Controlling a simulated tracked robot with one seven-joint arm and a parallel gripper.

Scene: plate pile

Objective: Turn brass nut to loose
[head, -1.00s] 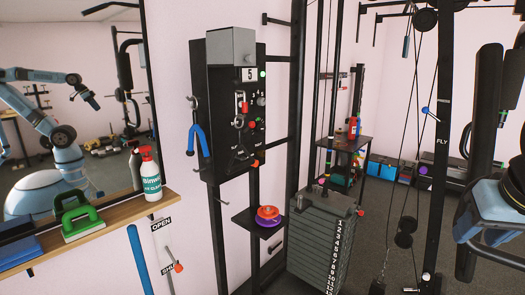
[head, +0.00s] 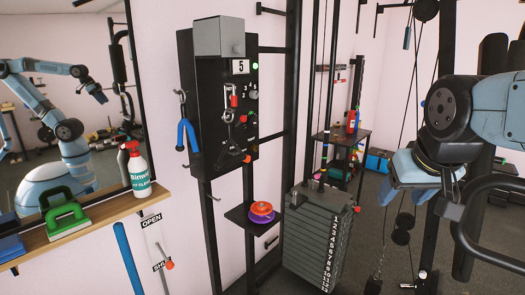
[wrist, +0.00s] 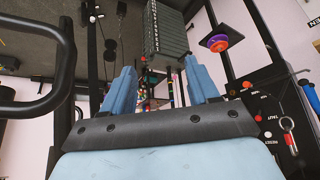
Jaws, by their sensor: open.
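I cannot make out a brass nut for certain in either view. A black control panel (head: 226,130) with a grey box on top hangs on the wall in the head view. It carries a "5" display, a green lamp, small knobs, a red-ended clip and a blue-handled tool at its left side. The panel also shows at the right edge of the wrist view (wrist: 270,105), with a "TAUT" label, red knobs and a clip. My gripper (wrist: 161,88) is open and empty. In the head view it is at the right, well away from the panel.
A weight stack (head: 318,235) and a small shelf with orange and purple discs (head: 262,211) stand between panel and arm. Cables and a black curved bar (head: 480,215) are close to my arm.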

